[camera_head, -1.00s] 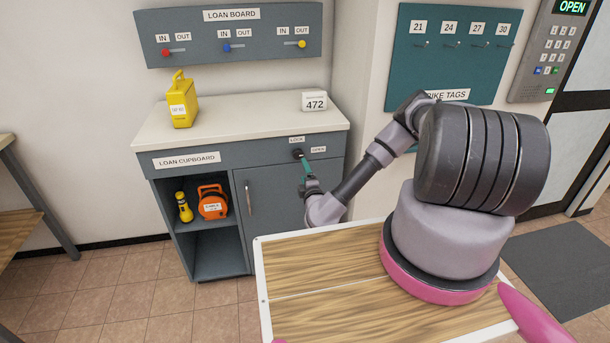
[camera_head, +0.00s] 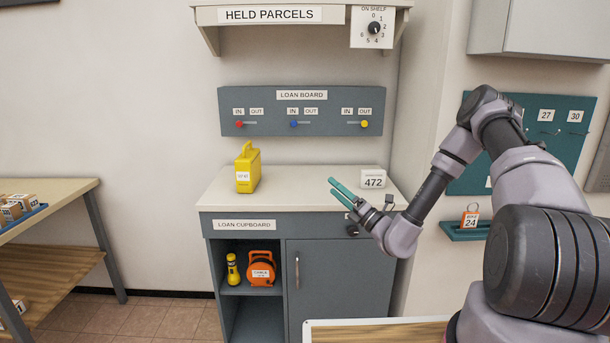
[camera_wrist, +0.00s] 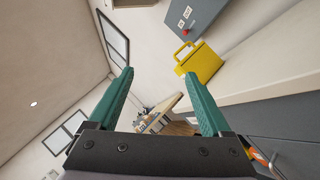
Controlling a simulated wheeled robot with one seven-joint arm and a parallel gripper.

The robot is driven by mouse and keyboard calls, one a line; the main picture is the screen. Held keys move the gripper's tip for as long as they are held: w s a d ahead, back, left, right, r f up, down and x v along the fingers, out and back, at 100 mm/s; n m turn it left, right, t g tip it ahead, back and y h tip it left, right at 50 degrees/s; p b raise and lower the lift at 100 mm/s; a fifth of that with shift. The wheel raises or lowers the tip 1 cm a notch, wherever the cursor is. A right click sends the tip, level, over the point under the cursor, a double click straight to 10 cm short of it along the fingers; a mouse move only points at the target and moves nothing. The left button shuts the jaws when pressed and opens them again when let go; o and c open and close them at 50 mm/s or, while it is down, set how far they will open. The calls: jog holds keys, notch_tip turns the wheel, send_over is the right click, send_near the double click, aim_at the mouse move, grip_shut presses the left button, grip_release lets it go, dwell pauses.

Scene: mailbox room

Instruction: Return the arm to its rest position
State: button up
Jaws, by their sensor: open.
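My gripper (camera_head: 341,192) has two green fingers and is in front of the loan cupboard's white top (camera_head: 300,189), in the head view. The fingers are apart with nothing between them. In the wrist view the green fingers (camera_wrist: 163,100) are spread wide and empty. My arm reaches in from the right and is bent at the elbow. A dark knob on the cupboard front is partly hidden behind my wrist.
A yellow case (camera_head: 247,172) and a 472 card (camera_head: 373,180) stand on the cupboard top. The loan board (camera_head: 301,112) hangs above, under the held parcels shelf (camera_head: 300,14). A table (camera_head: 70,198) with parcels stands at left. An orange tag (camera_head: 471,216) sits on a ledge at right.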

jog(key=s+a+r+n+g+h, duration=0.1)
jog(key=s+a+r+n+g, duration=0.1)
jog(key=s+r+n+g, duration=0.85)
jog(key=s+a+r+n+g+h, duration=0.15)
jog(key=s+r+n+g, duration=0.5)
jog(key=n, duration=0.65)
jog(key=s+d+r+n+t+h, duration=0.4)
jog(key=s+d+r+n+h, duration=0.1)
jog(key=d, duration=0.4)
jog(key=s+d+r+n+t+h, duration=0.4)
jog(key=s+d+r+n+h, duration=0.1)
jog(key=s+d+r+h, duration=0.1)
jog(key=s+d+h, duration=0.1)
jog(key=d, duration=0.1)
jog(key=shift+s+d+r+t, duration=0.2)
jog(key=shift+d+r+t, duration=0.15)
jog(key=shift+r+t, duration=0.05)
